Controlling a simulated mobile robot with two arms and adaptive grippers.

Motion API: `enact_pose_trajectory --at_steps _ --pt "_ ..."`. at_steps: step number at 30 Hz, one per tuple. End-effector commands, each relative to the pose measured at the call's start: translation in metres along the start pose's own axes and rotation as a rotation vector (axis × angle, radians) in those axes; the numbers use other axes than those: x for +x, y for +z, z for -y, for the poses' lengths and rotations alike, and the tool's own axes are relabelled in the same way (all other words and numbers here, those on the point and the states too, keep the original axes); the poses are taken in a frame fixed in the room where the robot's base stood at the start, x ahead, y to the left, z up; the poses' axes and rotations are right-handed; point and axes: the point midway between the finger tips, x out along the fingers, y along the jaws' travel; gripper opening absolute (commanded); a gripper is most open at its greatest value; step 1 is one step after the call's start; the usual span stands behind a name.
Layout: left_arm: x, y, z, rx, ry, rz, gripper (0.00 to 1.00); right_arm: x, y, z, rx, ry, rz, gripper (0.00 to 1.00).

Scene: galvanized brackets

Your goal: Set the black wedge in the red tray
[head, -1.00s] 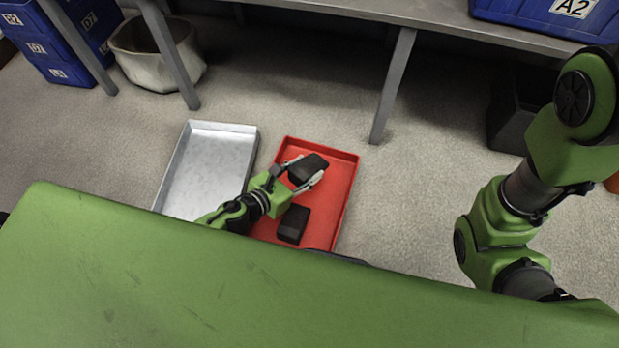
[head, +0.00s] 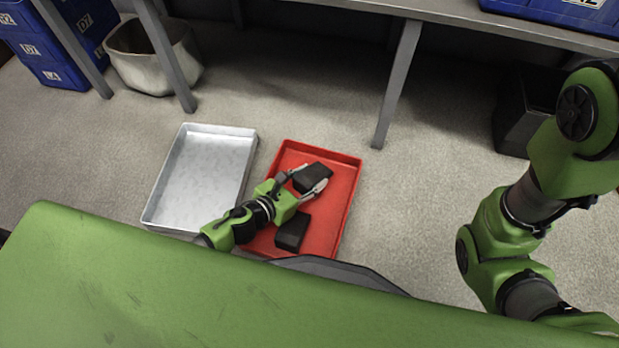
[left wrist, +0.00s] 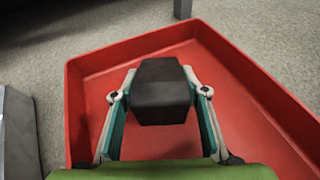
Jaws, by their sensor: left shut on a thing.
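The black wedge (head: 314,177) is between the fingers of my left gripper (head: 307,181), over the far part of the red tray (head: 340,205). In the left wrist view the black wedge (left wrist: 162,92) sits between both fingers, with the red tray (left wrist: 255,90) around and beneath it. I cannot tell whether its underside touches the tray floor. A second black block (head: 292,232) lies in the near part of the tray, beside my left gripper. My right arm shows at the right, but its gripper is not in view.
A grey metal tray (head: 205,170) lies on the floor left of the red tray. A bench with metal legs (head: 398,85) stands behind. A pale bin (head: 150,60), blue crates (head: 60,45) and a dark bin (head: 520,115) stand farther off. The floor right of the red tray is clear.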

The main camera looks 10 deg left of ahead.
Motion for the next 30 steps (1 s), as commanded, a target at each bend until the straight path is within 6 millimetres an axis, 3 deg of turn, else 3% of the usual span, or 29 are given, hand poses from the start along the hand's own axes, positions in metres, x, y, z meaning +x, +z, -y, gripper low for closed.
enact_pose_trajectory --at_steps 1,2,3,17,30 --pt "0.002 -0.002 0.0 0.0 0.0 0.003 0.06 -0.003 -0.001 0.001 0.0 0.0 0.0 0.4" --pt "0.001 -0.003 0.0 0.0 0.0 0.0 0.46 -0.002 -0.001 0.001 0.0 0.0 0.0 0.4" --pt "0.001 -0.002 0.0 0.0 0.0 -0.001 0.57 -0.001 -0.001 0.0 0.0 0.0 0.0 0.4" --pt "-0.004 0.001 0.0 -0.001 0.0 -0.002 0.58 0.004 0.001 -0.001 0.0 0.0 0.0 0.4" --pt "-0.087 0.001 0.001 -0.004 0.001 -0.004 0.58 0.029 0.01 -0.006 -0.001 0.0 0.0 0.4"
